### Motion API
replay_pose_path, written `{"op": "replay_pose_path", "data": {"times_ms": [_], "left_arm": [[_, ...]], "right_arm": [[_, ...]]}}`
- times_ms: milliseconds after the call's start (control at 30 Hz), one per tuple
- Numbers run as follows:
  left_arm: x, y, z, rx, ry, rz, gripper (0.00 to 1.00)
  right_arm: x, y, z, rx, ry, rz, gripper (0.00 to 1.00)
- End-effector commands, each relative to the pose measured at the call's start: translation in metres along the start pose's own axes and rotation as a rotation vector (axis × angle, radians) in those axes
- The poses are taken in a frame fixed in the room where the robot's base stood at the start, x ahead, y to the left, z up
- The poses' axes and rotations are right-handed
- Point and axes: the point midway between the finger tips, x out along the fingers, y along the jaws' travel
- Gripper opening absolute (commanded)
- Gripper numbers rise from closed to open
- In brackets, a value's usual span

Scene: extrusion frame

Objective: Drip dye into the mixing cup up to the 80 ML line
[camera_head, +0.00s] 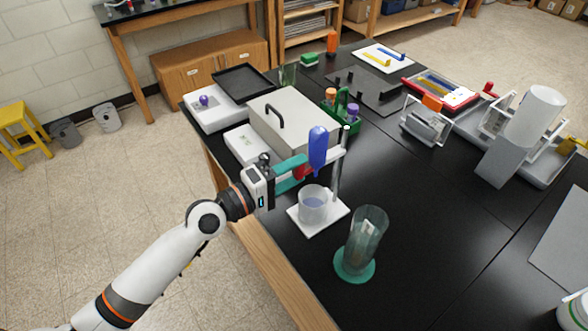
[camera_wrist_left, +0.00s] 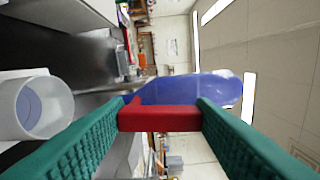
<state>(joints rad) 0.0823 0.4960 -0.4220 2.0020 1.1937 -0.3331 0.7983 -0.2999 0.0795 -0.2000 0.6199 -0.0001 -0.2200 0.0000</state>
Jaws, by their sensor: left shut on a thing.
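A blue dye reservoir (camera_head: 318,148) hangs upright on a white stand (camera_head: 337,208) with a metal post. It also shows in the left wrist view (camera_wrist_left: 190,90), lying sideways in that picture. The mixing cup (camera_head: 312,208) stands on the stand's base below the reservoir, with some bluish liquid low inside. The cup shows at the left of the wrist view (camera_wrist_left: 50,108); its line marks cannot be read. My left gripper (camera_head: 303,168) has green fingers shut on a red handle (camera_wrist_left: 160,118) just under the reservoir. My right gripper is not in view.
A clear tall vessel (camera_head: 367,235) on a green base stands right of the cup, near the front. A grey box (camera_head: 290,122) and a green rack (camera_head: 346,110) stand behind the stand.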

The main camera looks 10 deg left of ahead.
Motion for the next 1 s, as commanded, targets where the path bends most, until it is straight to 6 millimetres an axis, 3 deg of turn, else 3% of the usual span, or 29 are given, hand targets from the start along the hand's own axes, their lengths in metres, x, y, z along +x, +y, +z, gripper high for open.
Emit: {"op": "replay_pose_path", "data": {"times_ms": [300, 800, 833, 933, 1000], "left_arm": [[0.0000, -0.0004, 0.0036, -0.108, -0.003, -0.002, 0.27], [0.0000, -0.0001, 0.0038, -0.128, -0.002, -0.002, 0.27], [0.0000, -0.0001, 0.0038, -0.128, -0.002, -0.002, 0.52], [0.0000, 0.0000, 0.0037, -0.127, -0.002, -0.002, 0.68], [0.0000, 0.0001, 0.0035, -0.127, -0.001, -0.001, 0.72]], "right_arm": [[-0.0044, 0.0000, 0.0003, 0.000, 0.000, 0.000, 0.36], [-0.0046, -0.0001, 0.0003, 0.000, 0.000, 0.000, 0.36], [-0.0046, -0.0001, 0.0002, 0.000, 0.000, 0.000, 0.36], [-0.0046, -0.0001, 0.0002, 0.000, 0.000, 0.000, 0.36], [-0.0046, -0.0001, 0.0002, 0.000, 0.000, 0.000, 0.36]]}}
